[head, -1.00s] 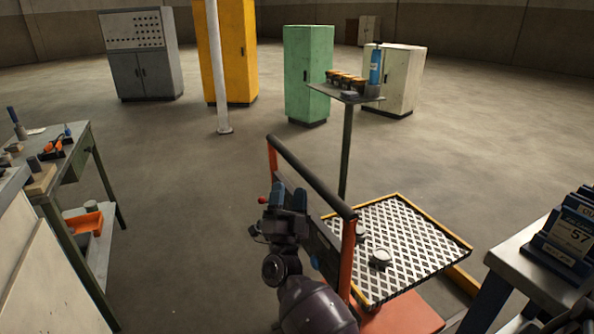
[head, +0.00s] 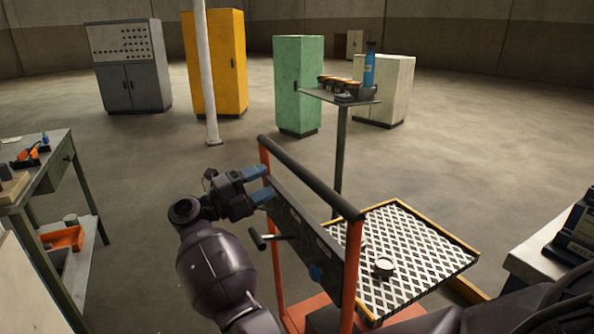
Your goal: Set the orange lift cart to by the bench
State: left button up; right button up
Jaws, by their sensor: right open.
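The orange lift cart (head: 353,265) stands at lower centre right, with orange posts, a dark push bar (head: 308,176) and a deck of diamond-pattern mesh (head: 415,245) with a yellow rim. A green-framed bench (head: 35,190) stands at the left, apart from the cart.
A small round part (head: 384,266) lies on the mesh. A pedestal table (head: 338,98) with a blue bottle stands behind the cart. Cabinets and a white pole (head: 205,75) stand farther back. A light-topped table (head: 535,250) is close at the right. Floor between bench and cart is clear.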

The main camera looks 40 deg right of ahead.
aim_at(291, 170)
jog(key=x, duration=1)
jog(key=shift+d, duration=0.3)
grip_shut()
